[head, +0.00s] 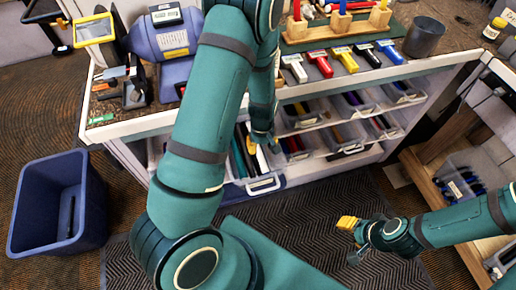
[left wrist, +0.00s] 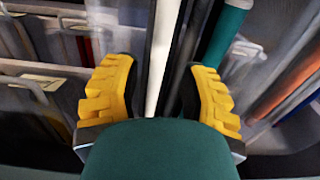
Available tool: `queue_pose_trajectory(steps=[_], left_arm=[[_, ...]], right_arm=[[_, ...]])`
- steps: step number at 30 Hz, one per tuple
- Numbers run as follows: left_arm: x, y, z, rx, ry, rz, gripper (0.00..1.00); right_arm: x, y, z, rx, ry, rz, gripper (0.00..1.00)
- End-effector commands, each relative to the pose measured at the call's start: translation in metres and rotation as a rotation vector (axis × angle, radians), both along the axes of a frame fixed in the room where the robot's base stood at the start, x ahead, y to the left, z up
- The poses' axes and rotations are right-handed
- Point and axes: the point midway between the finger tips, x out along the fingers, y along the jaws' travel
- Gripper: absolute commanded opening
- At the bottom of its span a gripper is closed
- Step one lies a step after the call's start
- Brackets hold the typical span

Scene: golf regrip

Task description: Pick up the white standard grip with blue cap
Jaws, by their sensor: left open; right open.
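In the left wrist view the white grip (left wrist: 165,50) runs between the two yellow fingers of my left gripper (left wrist: 160,95), which is open with gaps on both sides. I cannot make out a blue cap; the grip's lower part is hidden behind my green hand. My right gripper (head: 350,240) is open and empty above the dark mat at the lower right, away from the drawers.
A teal grip (left wrist: 224,35) and dark grips are close beside the white one. Clear bins (head: 342,137) with more grips sit to the right. A blue tub (head: 60,205) stands at left.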

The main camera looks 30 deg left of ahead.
Motion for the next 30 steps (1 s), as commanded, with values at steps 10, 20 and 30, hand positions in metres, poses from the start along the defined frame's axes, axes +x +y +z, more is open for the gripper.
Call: queue_pose_trajectory(steps=[10,20,30], left_arm=[[0.001,0.001,-0.029,0.0,-0.001,-0.001,0.42],[0.003,0.007,-0.071,0.0,0.0,-0.001,0.42],[0.003,0.007,-0.077,0.0,-0.001,-0.001,0.38]], right_arm=[[0.002,0.0,-0.008,-0.001,-0.004,0.0,0.47],[0.004,-0.001,-0.022,-0.003,-0.011,-0.002,0.47],[0.005,-0.001,-0.023,-0.003,-0.012,-0.002,0.47]])
